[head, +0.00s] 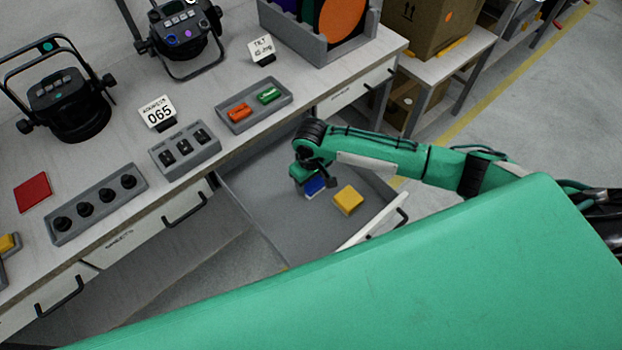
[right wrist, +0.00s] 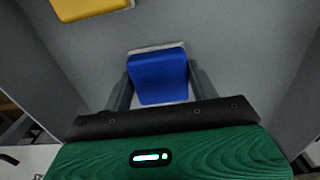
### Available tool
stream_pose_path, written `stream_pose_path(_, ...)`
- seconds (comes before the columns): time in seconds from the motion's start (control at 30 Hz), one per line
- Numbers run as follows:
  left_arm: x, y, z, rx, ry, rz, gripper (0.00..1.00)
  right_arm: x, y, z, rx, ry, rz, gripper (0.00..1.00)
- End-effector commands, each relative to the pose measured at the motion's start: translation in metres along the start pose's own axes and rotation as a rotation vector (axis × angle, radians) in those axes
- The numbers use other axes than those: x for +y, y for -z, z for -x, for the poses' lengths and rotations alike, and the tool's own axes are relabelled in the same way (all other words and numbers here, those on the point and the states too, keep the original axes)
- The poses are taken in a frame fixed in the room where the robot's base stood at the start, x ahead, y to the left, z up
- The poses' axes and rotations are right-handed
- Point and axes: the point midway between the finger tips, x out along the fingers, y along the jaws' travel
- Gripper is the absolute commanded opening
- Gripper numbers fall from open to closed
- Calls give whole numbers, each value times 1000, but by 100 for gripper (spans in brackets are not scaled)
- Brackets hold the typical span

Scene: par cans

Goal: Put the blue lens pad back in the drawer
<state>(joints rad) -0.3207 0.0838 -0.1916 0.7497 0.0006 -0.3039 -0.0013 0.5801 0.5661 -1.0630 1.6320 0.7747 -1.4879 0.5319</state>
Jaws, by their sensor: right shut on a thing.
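The blue lens pad (head: 315,185) is in my right gripper (head: 314,188), which is inside the open grey drawer (head: 265,195). In the right wrist view the blue pad (right wrist: 158,78) sits between the two dark fingers, and the gripper is shut on it. A pale edge shows along the pad's far side. The drawer's grey floor (right wrist: 225,45) lies beyond it; I cannot tell whether the pad touches the floor. A yellow pad (head: 348,199) lies in the drawer to the right. My left gripper is not in view.
The drawer front (head: 372,222) with its dark handle stands pulled out. On the bench above are a tray with orange and green pieces (head: 254,105), a switch box (head: 184,150), a knob panel (head: 97,203), a red pad (head: 33,192) and two stage lamps.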

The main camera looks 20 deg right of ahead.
Motion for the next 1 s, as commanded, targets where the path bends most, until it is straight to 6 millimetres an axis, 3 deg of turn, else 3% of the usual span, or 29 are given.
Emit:
stream_pose_path(0.03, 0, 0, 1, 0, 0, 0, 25, 0, 0, -1, -1, 1, 0, 38)
stream_pose_path(0.07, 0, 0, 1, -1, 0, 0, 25, 0, 0, -2, -1, 0, 0, 61)
stream_pose_path(0.17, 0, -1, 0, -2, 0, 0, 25, 0, 0, -2, 0, 0, 0, 81)
stream_pose_path(0.57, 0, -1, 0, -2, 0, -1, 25, 0, 0, 6, 2, 0, 0, 81)
stream_pose_path(1.0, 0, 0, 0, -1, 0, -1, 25, 0, 1, 94, 4, 0, 0, 81)
